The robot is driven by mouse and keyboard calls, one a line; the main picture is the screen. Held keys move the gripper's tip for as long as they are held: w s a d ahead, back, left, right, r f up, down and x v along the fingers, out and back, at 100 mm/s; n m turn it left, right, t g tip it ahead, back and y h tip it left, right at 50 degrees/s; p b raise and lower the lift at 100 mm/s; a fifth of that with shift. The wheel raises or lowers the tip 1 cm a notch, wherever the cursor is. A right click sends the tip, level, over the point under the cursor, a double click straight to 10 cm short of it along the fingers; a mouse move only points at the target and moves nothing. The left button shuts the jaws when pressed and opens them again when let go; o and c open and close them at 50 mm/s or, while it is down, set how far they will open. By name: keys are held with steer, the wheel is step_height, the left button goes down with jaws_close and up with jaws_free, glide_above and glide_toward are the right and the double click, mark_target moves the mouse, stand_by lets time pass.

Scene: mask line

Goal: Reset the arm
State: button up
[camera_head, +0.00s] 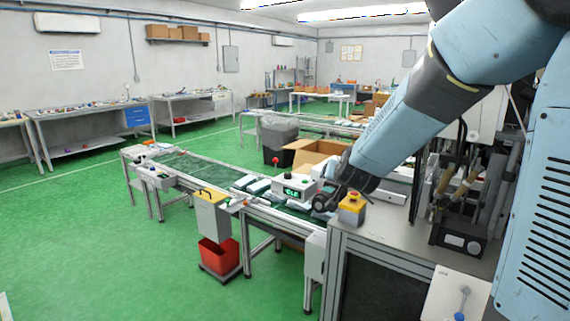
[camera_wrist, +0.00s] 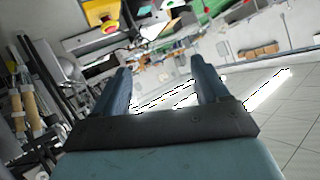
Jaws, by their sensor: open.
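My arm reaches in from the upper right in the head view, over the end of the conveyor line. Its lower end stops near a grey box with a lit green display (camera_head: 293,190). The fingers cannot be made out in the head view. In the wrist view my gripper (camera_wrist: 162,80) shows two dark fingers set well apart, with nothing between them. The wrist picture is turned over, with the ceiling and its lights toward the bottom. A yellow box with a red button (camera_head: 352,204) stands beside the arm's end; it also shows in the wrist view (camera_wrist: 103,14).
A conveyor (camera_head: 215,171) with pale packs runs away to the left. A cardboard box (camera_head: 315,150) stands behind it. A tool rack (camera_head: 465,205) stands close on the right. Green floor at left is clear.

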steer(key=s+d+r+n+g, duration=0.1)
steer(key=s+d+r+g, duration=0.1)
steer(key=s, duration=0.8)
steer(key=s+d+r+n+g, duration=0.1)
steer(key=s+d+g, duration=0.1)
steer(key=s, duration=0.9)
steer(key=s+d+r+n+g, duration=0.1)
steer(key=s+d+r+g, duration=0.1)
steer(key=s, duration=0.8)
steer(key=shift+s+d+r+g, duration=0.35)
steer(key=shift+d+g, duration=0.15)
steer(key=shift+d, duration=0.75)
